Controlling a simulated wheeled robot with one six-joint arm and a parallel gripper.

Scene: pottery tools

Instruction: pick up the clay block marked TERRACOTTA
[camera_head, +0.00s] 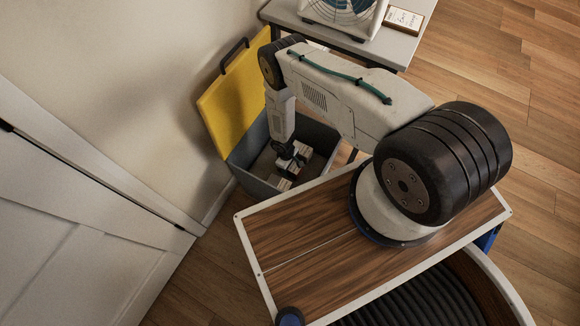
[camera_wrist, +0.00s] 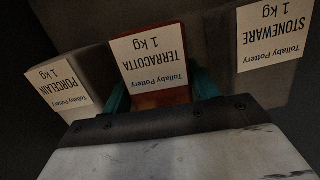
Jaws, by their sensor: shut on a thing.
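The clay block marked TERRACOTTA (camera_wrist: 152,62) is reddish-brown with a white label, upside down in the wrist view. My gripper (camera_wrist: 161,92) is shut on it, with one teal finger at each side. In the head view my gripper (camera_head: 288,153) reaches down into a grey bin (camera_head: 243,157). Whether the block rests on the bin floor or hangs above it, I cannot tell. A pale block marked PORCELAIN (camera_wrist: 60,89) is left of it in the wrist view, and a grey block marked STONEWARE (camera_wrist: 272,38) is right of it.
The bin's yellow lid (camera_head: 232,92) stands open against the wall side. A grey table (camera_head: 388,48) behind the bin holds a fan (camera_head: 345,12) and a small labelled box (camera_head: 404,19). A white door (camera_head: 80,220) is at the left. Wood floor (camera_head: 500,70) is clear at the right.

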